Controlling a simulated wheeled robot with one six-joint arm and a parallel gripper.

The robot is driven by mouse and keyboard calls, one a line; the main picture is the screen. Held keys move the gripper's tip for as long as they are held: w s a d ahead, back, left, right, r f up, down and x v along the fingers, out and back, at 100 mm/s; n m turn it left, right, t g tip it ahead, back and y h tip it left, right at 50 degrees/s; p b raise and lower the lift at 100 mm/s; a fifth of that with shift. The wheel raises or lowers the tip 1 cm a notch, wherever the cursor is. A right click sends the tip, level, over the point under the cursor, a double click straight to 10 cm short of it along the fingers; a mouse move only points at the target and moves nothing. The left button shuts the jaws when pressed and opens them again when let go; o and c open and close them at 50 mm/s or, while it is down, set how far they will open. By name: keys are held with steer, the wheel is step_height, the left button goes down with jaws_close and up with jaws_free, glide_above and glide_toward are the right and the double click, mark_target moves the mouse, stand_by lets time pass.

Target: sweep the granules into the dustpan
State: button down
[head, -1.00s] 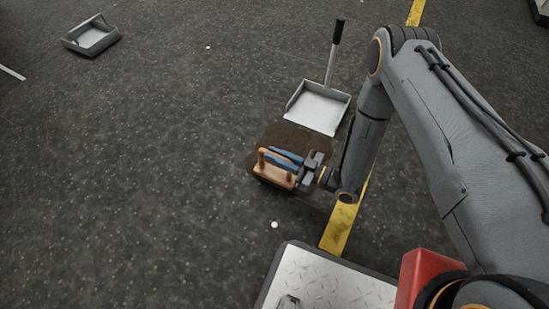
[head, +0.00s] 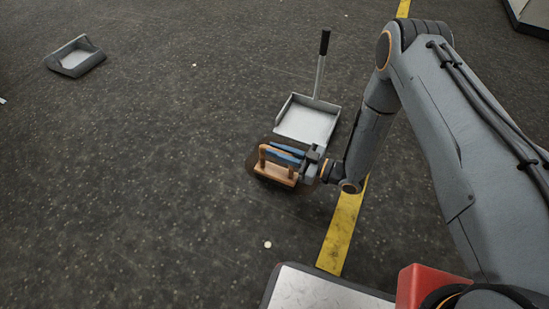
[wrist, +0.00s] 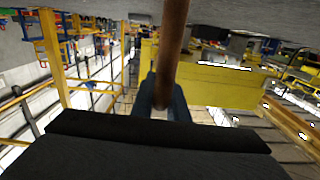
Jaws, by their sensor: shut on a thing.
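The dustpan (head: 307,122), a pale grey pan with an upright black-topped handle, sits on the dark floor with its open side toward the brush. My gripper (head: 285,153), with blue fingers, is shut on the wooden handle of the brush (head: 275,174), just in front of the pan. In the wrist view the brown handle (wrist: 173,45) runs between my fingers (wrist: 163,98). The granules (head: 253,163) show as a dark brown patch around and behind the brush. Single grains are too small to make out, and part of the patch is hidden by the brush and gripper.
Another grey tray-like pan (head: 76,58) lies at the far left. A yellow floor line (head: 343,228) runs past the right of the brush. A small white spot (head: 267,244) is on the floor in front.

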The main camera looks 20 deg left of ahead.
steer(key=w+d+b, duration=0.1)
steer(key=w+b, duration=0.7)
steer(key=w, duration=1)
steer(key=shift+w+d, duration=0.2)
stand_by(0.4)
stand_by(0.5)
steer(key=s+r+p, duration=0.3)
steer(key=r+p, duration=0.5)
steer(key=r, duration=0.2)
stand_by(0.4)
